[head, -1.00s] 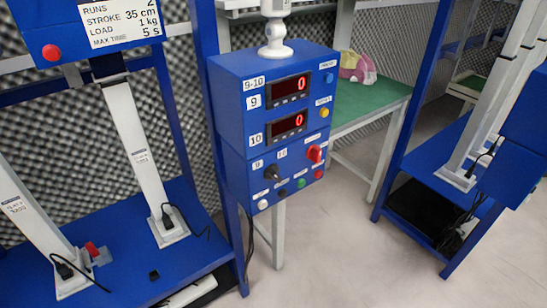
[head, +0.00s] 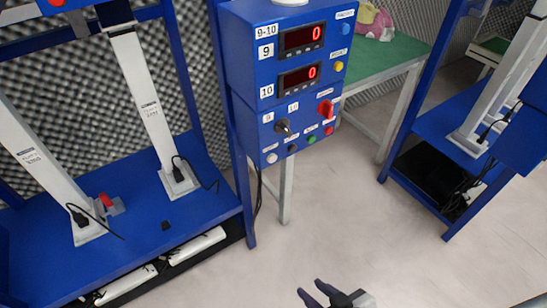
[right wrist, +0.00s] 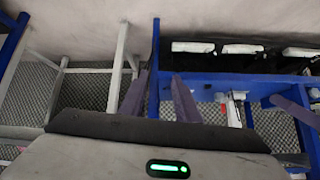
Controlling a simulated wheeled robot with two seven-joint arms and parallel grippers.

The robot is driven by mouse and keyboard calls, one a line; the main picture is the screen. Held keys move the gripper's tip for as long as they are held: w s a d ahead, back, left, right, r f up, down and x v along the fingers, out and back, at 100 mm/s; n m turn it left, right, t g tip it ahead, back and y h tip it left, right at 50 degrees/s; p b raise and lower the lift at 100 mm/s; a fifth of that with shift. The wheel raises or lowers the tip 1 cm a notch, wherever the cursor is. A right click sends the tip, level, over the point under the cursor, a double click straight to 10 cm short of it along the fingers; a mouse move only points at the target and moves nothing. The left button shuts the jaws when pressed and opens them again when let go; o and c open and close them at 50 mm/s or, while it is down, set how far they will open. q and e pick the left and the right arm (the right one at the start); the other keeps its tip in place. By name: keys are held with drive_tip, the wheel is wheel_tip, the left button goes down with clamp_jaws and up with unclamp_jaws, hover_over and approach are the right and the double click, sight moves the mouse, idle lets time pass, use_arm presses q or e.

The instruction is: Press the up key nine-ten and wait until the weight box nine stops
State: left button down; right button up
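The blue control box (head: 262,95) marked 9-10 stands on a post at the centre top of the head view. Displays 9 (head: 300,38) and 10 (head: 299,79) both read 0. A black selector (head: 282,127) and a red rotary switch (head: 325,109) sit above small white (head: 272,158), black (head: 292,148), green (head: 311,139) and red (head: 328,130) buttons. Their small labels are unreadable, so I cannot tell the up key. My right gripper (head: 309,287) is open and empty, below the box and apart from it; its fingers also show in the right wrist view (right wrist: 160,82). My left gripper is out of view.
A blue test frame (head: 128,235) with two slanted white posts stands left. A blue box with a red button (head: 56,3) is cut off at the top left; its number is hidden. A green-topped table (head: 385,52) stands behind. Another blue frame (head: 418,192) stands right. The pale floor (head: 340,225) is clear.

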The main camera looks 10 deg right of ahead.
clamp_jaws()
idle(1.9)
